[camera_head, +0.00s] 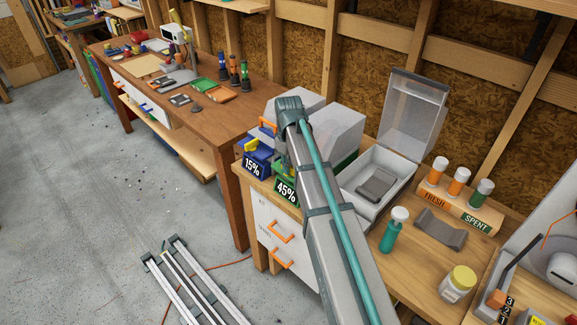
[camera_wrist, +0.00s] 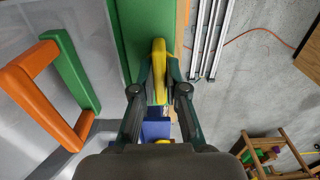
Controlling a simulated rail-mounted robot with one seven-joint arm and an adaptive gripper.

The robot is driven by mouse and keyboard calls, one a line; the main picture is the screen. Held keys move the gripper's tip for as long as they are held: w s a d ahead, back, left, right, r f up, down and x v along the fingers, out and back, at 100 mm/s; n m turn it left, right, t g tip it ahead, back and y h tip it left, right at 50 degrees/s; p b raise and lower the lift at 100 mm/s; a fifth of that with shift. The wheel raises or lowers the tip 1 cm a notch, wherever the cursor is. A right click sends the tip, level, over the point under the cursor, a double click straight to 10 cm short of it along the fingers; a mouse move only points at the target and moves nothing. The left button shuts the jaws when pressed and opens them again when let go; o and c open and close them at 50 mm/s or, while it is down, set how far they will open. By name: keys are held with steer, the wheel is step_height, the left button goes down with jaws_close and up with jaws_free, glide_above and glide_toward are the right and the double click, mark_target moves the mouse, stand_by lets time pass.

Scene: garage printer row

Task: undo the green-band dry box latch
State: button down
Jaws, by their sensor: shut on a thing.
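The green-band dry box shows in the head view as a green band (camera_head: 283,168) above a 45% label (camera_head: 287,191), partly hidden behind my arm. In the wrist view its green band (camera_wrist: 131,35) runs down from the top edge, with the yellow latch (camera_wrist: 158,52) at its right side. My gripper (camera_wrist: 160,75) is shut on the yellow latch, one finger on each side of it. Whether the latch is fastened or loose cannot be told. My gripper is hidden in the head view.
The blue-band dry box (camera_head: 257,163), labelled 15%, stands just left of the green-band one. An open grey bin (camera_head: 352,192) and a teal bottle (camera_head: 392,235) stand to the right.

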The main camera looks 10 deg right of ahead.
steer(key=c, duration=1.2)
jaws_free()
steer(key=shift+r, duration=0.1)
step_height(320, 180, up, 12)
